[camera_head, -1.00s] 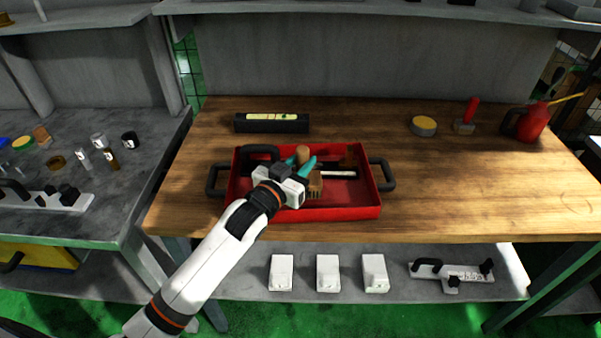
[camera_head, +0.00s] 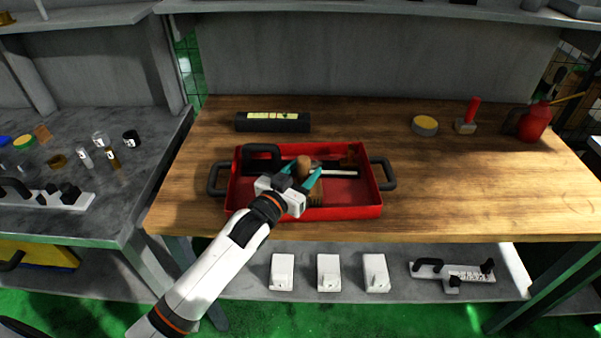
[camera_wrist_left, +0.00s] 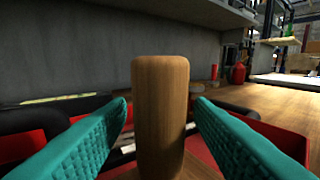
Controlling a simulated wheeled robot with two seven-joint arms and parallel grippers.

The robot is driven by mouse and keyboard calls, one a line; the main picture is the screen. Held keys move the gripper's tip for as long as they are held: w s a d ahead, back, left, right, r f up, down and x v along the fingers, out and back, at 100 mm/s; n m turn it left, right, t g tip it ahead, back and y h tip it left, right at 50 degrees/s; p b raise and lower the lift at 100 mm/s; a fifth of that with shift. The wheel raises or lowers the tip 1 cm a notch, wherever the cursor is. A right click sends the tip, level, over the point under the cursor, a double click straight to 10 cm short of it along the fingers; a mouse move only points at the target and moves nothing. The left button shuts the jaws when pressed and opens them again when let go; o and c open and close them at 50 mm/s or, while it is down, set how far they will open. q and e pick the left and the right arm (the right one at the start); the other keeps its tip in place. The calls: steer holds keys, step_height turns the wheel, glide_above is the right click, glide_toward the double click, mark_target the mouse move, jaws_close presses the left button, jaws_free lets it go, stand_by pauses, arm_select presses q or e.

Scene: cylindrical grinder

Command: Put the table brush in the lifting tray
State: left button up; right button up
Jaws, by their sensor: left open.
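The red lifting tray (camera_head: 346,211) with black handles stands on the wooden bench. A table brush with an upright wooden handle (camera_head: 304,165) is inside the tray, and part of it is hidden by my gripper. My left gripper (camera_head: 303,178) is over the tray, with its teal fingers open. In the left wrist view the brush handle (camera_wrist_left: 160,115) stands upright between the parted fingertips, with visible gaps on both sides. The lower part of the brush is out of sight there. My right gripper is not in view.
Other dark and light tools (camera_head: 340,172) lie in the tray. A black level (camera_head: 272,122) lies behind it. A yellow-topped tin (camera_head: 424,125), a red-handled brush (camera_head: 467,116) and a red oil can (camera_head: 533,123) stand at the right. The bench right of the tray is clear.

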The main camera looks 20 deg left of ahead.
arm_select(q)
steer(key=shift+r, duration=0.25)
steer(key=b+v, duration=0.1)
steer(key=v, duration=1.1)
